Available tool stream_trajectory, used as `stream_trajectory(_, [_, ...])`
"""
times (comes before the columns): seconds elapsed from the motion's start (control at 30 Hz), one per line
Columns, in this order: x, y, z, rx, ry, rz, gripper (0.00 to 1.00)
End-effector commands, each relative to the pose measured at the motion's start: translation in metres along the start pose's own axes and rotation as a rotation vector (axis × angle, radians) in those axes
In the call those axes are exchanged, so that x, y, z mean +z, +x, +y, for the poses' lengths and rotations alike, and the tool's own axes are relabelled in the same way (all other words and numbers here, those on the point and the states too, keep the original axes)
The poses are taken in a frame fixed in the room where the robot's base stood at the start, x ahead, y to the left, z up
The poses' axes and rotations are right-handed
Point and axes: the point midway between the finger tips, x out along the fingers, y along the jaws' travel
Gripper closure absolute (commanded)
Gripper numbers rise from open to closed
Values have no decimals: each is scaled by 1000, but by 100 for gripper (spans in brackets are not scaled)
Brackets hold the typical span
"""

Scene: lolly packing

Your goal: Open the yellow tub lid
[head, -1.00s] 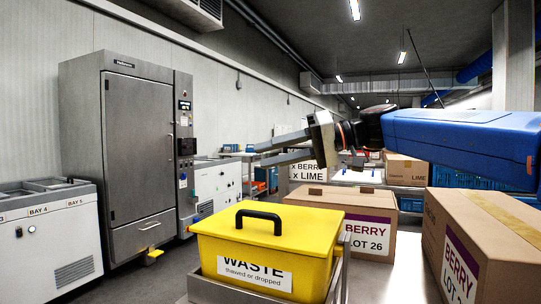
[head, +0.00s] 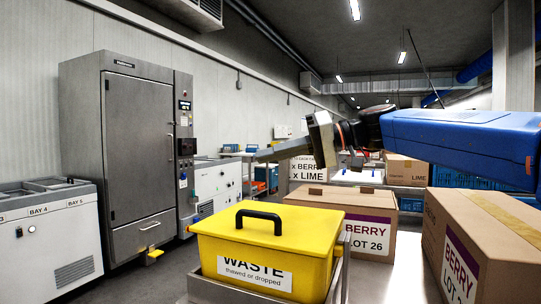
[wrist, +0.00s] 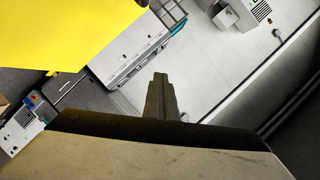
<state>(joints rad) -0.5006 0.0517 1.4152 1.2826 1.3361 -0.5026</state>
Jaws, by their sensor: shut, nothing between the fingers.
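The yellow tub (head: 310,262) sits in a grey metal holder at the lower middle of the head view, with a white WASTE label on its front. Its yellow lid (head: 312,222) is on and closed, with a black arched handle (head: 258,213) on top. In the wrist view a yellow surface (wrist: 60,30) fills the upper left corner. My gripper (head: 258,155) is above and behind the tub in the head view, pointing left, apart from the lid. Its fingers are together and empty; they also show in the wrist view (wrist: 160,80).
A BERRY LOT 26 carton (head: 376,218) stands behind the tub, and another BERRY carton (head: 490,240) stands at the right. A tall steel cabinet (head: 135,150) and a white bay unit (head: 45,240) are at the left. The air above the lid is clear.

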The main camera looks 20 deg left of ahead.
Motion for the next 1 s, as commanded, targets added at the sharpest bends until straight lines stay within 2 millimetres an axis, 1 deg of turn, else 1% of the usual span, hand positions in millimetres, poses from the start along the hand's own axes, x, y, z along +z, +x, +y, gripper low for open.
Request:
stream_trajectory(0.9, [0,0,0,0,0,0,100])
stream_trajectory(0.93, [0,0,0,0,0,0,97])
stream_trajectory(0.97, [0,0,0,0,0,0,90])
stream_trajectory(1.0, [0,0,0,0,0,0,80])
